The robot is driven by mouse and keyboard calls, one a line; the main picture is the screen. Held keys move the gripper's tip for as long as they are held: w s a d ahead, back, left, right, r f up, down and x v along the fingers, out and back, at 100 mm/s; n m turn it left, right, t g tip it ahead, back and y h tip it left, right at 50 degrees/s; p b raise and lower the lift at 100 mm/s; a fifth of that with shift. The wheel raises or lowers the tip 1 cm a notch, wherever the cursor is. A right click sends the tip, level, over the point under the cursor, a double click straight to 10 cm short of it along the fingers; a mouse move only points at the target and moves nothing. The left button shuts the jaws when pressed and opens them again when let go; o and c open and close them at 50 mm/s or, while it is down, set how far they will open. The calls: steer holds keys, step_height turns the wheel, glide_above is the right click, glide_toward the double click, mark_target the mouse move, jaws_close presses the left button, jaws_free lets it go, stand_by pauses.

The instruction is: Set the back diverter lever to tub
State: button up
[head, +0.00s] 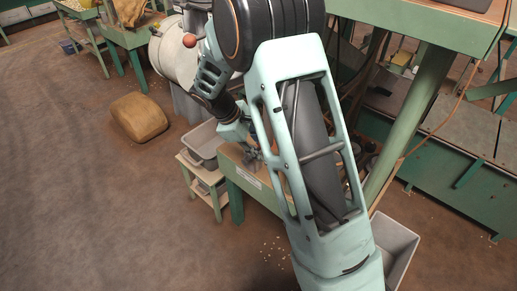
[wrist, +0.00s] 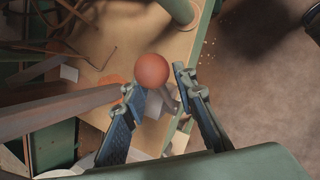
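An orange-red ball knob (wrist: 152,70) shows in the wrist view, with a grey bar (wrist: 170,100) running down from it, apparently a lever. My gripper (wrist: 157,82) is open, with one blue-padded finger on each side of the knob and bar; the left fingertip looks very close to the knob, and I cannot tell whether it touches. In the head view my gripper (head: 250,145) is small and partly hidden by my arm, over a wooden-topped green bench. Another red ball knob (head: 190,41) shows higher up. A grey tub (head: 204,143) stands on a small stand left of the bench.
A grey bin (head: 396,252) is on the floor at the lower right. A tan sack (head: 139,117) lies on the floor at the left. A green post (head: 405,125) and hanging cables stand right of my arm. The brown floor at the left is mostly clear.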

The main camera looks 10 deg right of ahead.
steer(key=shift+c, duration=0.2)
jaws_close()
